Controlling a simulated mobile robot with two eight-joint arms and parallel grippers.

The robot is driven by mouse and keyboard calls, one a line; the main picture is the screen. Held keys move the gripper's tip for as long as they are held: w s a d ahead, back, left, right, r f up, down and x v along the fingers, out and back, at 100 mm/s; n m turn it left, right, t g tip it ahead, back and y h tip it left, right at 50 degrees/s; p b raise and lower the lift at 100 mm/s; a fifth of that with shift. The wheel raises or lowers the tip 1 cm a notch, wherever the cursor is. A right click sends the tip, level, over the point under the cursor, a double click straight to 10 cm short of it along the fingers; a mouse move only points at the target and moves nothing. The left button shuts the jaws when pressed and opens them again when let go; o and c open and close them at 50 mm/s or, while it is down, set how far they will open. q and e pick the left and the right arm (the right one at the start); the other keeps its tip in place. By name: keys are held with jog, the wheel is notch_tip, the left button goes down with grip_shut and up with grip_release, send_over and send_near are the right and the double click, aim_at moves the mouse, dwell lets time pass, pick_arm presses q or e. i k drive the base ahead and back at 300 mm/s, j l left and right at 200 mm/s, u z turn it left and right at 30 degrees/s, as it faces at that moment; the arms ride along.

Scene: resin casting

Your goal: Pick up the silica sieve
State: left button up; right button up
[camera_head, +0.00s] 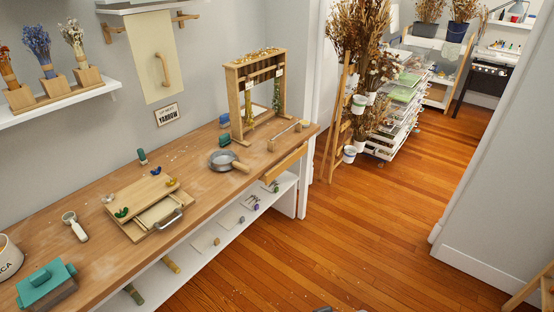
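A round grey pan-shaped thing with a short wooden handle, which looks like the silica sieve (222,159), lies on the wooden workbench (195,180) near its front edge. Its handle points right and toward the front edge. I cannot tell whether its bottom is mesh. Neither of my grippers shows clearly. A small dark shape at the bottom edge is too cut off to identify.
A wooden rack (235,100) with hanging strands stands behind the sieve. The floor (330,240) before the bench is clear.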

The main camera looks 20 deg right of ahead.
aim_at(223, 159)
jog(key=z, duration=0.15)
jog(key=u, duration=1.7)
jog(key=z, duration=1.7)
jog(key=i+u, duration=0.25)
jog(key=u, duration=0.2)
jog(key=i+l+u, duration=0.2)
jog(key=u, duration=0.3)
jog(key=i+l, duration=0.05)
